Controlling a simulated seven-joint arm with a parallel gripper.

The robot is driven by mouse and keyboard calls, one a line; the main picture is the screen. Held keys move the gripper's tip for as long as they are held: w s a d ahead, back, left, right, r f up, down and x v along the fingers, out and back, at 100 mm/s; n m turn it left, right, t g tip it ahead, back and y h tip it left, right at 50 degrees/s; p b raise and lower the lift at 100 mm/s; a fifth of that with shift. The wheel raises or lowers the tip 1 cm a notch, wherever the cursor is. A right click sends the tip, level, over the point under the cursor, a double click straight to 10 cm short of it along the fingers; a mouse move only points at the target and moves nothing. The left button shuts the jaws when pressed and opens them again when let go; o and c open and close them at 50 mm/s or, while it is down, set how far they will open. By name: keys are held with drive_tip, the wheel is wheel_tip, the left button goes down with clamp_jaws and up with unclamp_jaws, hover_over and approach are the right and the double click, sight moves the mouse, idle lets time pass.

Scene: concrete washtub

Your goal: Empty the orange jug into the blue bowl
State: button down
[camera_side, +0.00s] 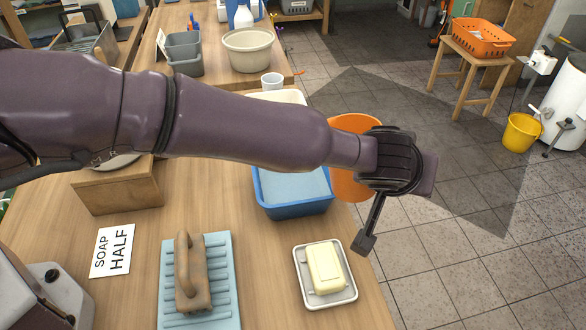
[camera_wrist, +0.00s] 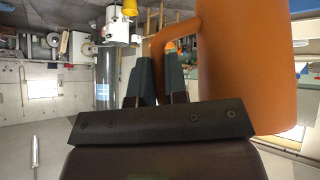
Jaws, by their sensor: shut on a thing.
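The orange jug (camera_side: 352,186) is in the air at the table's right edge, partly hidden behind my arm and gripper in the side view. It looks roughly upright there, but its exact tilt and contents cannot be seen. My gripper (camera_side: 395,165) is shut on the jug's handle; in the wrist view the dark fingers (camera_wrist: 160,80) close on the handle beside the large orange body (camera_wrist: 245,65). The blue bowl (camera_side: 297,209), a rectangular tub with a light blue inside, stands on the table just left of the jug, its far part hidden under my arm.
A soap dish (camera_side: 346,294) with yellow soap and a washboard (camera_side: 222,312) with a brush lie in front. A sign (camera_side: 112,250) lies at left. A beige basin (camera_side: 248,50) and white cup (camera_side: 271,81) stand behind. Open floor lies right of the table.

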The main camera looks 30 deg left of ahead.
drive_tip(key=shift+r+m+y, duration=0.4)
drive_tip(key=shift+r+y, duration=0.4)
drive_tip(key=shift+r, duration=1)
drive_tip(key=shift+w+a+f, duration=0.1)
drive_tip(key=shift+a+f, duration=0.15)
drive_tip(key=a, duration=0.3)
drive_tip(key=shift+a+f, duration=0.2)
drive_tip(key=shift+f, duration=0.05)
drive_tip(key=s+a+r, duration=0.2)
drive_tip(key=a+r, duration=0.2)
drive_tip(key=a, duration=0.5)
drive_tip(key=s+a+r+n+y, duration=0.1)
drive_tip(key=s+a+r, duration=0.2)
drive_tip(key=a, duration=0.7)
drive_tip(key=s+a+r, duration=0.2)
drive_tip(key=a+r, duration=0.2)
drive_tip(key=a, duration=0.5)
drive_tip(key=shift+s+a+r+n, duration=0.2)
drive_tip(key=shift+s+r+n, duration=0.1)
drive_tip(key=shift+r+n, duration=0.1)
